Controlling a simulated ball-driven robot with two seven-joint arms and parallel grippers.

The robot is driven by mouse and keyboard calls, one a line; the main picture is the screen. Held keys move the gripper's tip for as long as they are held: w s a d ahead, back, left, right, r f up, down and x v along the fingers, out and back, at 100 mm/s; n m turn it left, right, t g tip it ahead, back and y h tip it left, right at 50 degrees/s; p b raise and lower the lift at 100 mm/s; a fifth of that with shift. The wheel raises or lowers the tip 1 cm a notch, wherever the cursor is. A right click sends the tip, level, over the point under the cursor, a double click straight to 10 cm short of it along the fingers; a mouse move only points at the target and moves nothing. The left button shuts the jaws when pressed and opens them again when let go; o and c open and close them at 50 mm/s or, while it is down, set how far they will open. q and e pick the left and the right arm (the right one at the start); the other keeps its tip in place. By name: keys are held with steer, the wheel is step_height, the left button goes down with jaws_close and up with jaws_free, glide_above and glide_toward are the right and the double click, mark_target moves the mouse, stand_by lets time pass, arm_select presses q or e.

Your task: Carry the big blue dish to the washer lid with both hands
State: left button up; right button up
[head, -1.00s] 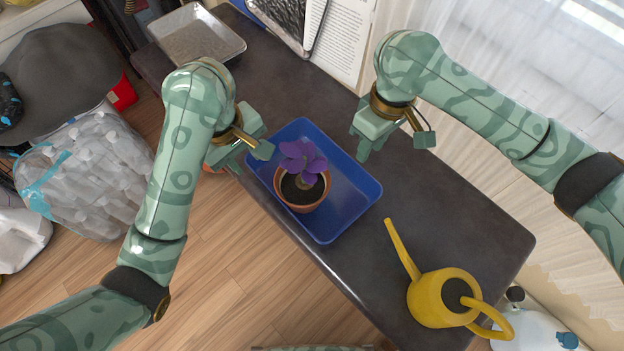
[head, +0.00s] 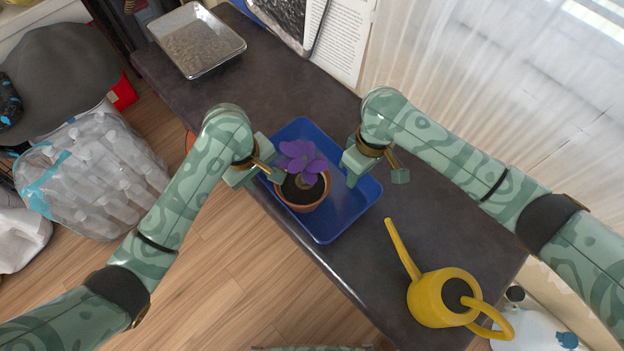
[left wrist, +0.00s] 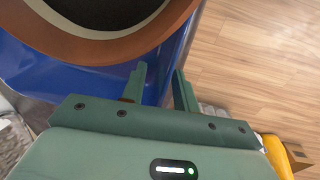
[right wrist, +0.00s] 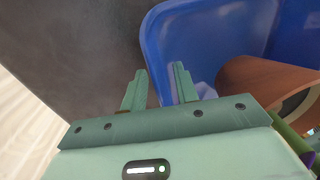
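The big blue dish (head: 340,212) is a shallow rectangular tray lying on the dark counter, with a potted purple flower (head: 302,160) standing in it. My left gripper (head: 268,158) is open at the dish's left side, close to the pot. In the left wrist view the dish's edge (left wrist: 110,75) runs between its fingers. My right gripper (head: 376,174) is open at the dish's right side. In the right wrist view the dish's rim (right wrist: 152,40) runs down toward the gap between its fingers. Contact cannot be told. I cannot make out a washer lid.
A yellow watering can (head: 430,298) stands on the counter's near right, its spout toward the dish. A metal tray (head: 195,42) lies at the far left end. The dark counter (head: 265,95) between it and the dish is clear. Bagged bottles (head: 95,170) lie on the floor left.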

arm_select(q)
jaws_close()
arm_select(e)
jaws_close()
arm_select(q)
steer(key=shift+w+r, duration=0.1)
arm_select(e)
steer(key=shift+r, duration=0.1)
stand_by(0.8)
